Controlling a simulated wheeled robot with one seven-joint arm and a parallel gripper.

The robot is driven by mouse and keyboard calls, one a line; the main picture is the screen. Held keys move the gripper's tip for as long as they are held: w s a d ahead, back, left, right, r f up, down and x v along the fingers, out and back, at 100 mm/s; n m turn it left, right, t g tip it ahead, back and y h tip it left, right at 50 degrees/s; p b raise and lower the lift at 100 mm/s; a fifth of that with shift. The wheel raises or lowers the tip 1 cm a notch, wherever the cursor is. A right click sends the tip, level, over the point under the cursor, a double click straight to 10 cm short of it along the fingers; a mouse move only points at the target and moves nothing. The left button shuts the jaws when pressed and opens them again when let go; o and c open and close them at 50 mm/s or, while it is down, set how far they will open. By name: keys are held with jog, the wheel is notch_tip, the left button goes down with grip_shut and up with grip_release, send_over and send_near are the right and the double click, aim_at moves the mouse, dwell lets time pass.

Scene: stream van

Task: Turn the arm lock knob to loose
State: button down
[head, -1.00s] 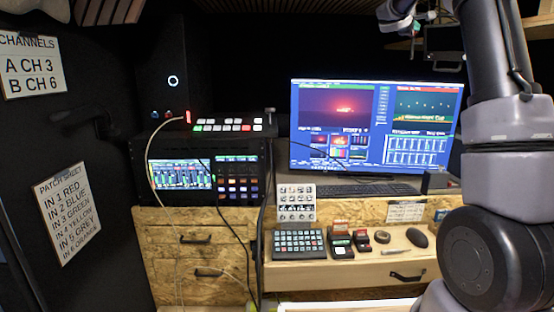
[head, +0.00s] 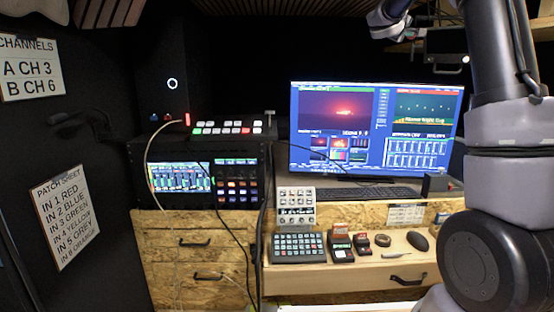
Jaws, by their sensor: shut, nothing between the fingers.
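My gripper (head: 392,20) is at the top right, cut by the upper picture edge. Its pale wrist end shows, but the fingers are hard to make out. It is just left of a small dark monitor (head: 446,44) mounted high above the right end of the big screen. A small bright round spot (head: 466,59) shows at this monitor's lower right corner. I cannot tell whether it is a knob. The arm lock knob cannot be made out, and my arm covers much of the right side.
A big screen (head: 375,125) stands behind a keyboard (head: 368,192). A button pad (head: 298,247), small devices and a mouse (head: 417,240) sit on the lower shelf. A switcher (head: 230,130) sits on the rack at left. A cable (head: 150,180) hangs there.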

aim_at(413, 38)
jog(key=w+d+f+m, duration=0.2)
jog(key=w+d+m, duration=0.1)
jog(key=w+m, duration=0.2)
jog(key=m, duration=0.2)
jog(key=shift+w+d+f+m, duration=0.15)
jog(key=shift+w+d+m, duration=0.2)
jog(key=shift+w+m, duration=0.05)
dwell(0.3)
jog(key=shift+w+a+r, duration=0.1)
jog(key=shift+r, duration=0.25)
dwell(0.6)
jog(key=shift+s+d+r, duration=0.3)
dwell(0.6)
jog(key=shift+f, duration=0.1)
jog(key=shift+s+d+f, duration=0.15)
jog(key=shift+s+f, duration=0.05)
jog(key=shift+f, duration=0.05)
jog(key=v, duration=0.6)
